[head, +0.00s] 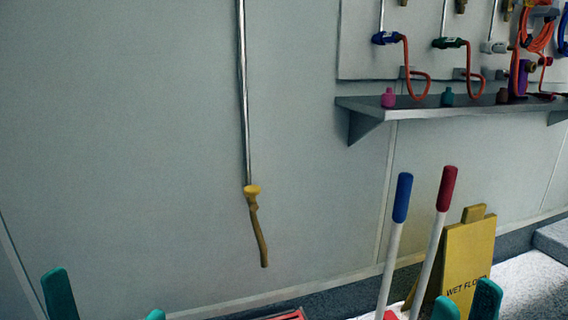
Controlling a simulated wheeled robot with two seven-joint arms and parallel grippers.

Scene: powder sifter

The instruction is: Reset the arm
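My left gripper (107,294) shows at the bottom left of the head view as two teal fingertips set wide apart, with nothing seen between them. My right gripper (466,293) shows at the bottom right as two teal fingertips with a smaller gap between them, in front of the yellow sign. Nothing is seen held there. The lower parts of both grippers and the arms are cut off by the frame. No powder sifter shows in this view.
A grey wall (130,140) fills the back, with a yellow-ended hanging pipe (243,90). A metal shelf (440,108) carries small bottles below hose fittings. Blue-handled (402,198) and red-handled (446,188) poles stand by a yellow wet floor sign (468,250).

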